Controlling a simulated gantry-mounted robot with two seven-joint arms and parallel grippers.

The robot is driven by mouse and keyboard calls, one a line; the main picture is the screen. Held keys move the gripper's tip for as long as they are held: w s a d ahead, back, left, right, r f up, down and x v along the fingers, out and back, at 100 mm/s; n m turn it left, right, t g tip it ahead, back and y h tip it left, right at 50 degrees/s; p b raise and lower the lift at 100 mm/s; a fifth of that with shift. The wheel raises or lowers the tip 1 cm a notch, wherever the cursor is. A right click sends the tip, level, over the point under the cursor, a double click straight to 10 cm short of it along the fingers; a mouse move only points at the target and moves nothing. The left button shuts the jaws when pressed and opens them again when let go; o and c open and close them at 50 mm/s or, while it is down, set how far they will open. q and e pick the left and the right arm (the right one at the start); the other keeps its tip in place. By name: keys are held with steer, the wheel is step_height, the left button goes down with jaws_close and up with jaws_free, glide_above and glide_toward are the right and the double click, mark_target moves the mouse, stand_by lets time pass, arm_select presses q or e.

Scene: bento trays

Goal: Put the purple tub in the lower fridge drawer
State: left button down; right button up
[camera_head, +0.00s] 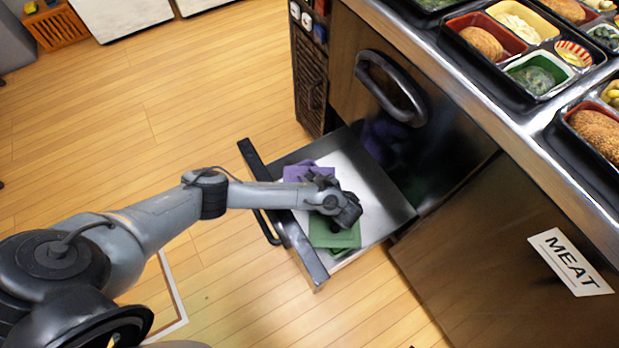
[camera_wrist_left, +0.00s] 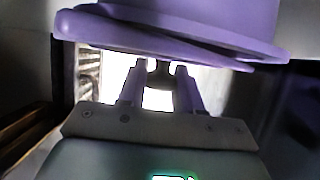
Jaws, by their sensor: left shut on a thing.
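The purple tub (camera_head: 300,172) is at the open lower fridge drawer (camera_head: 382,198), partly hidden by my left arm. In the left wrist view the tub (camera_wrist_left: 190,22) fills the top, its rim crossing in front of the fingers. My left gripper (camera_head: 325,182) is over the drawer, shut on the purple tub at its rim; the fingertips show in the left wrist view (camera_wrist_left: 160,68). I cannot tell whether the tub touches the drawer floor. My right gripper is not in view.
A green container (camera_head: 335,238) is in the drawer near my wrist. The drawer front has a black handle (camera_head: 262,222). Above are a closed fridge door with a handle (camera_head: 392,88) and a counter with bento trays (camera_head: 545,95). A "MEAT" label (camera_head: 570,262) marks the right-hand panel.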

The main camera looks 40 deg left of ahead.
arm_select(q)
steer(key=shift+w, duration=0.1)
steer(key=shift+f, duration=0.25)
steer(key=shift+f, duration=0.25)
steer(key=c, duration=0.7)
jaws_free()
steer(key=shift+c, duration=0.2)
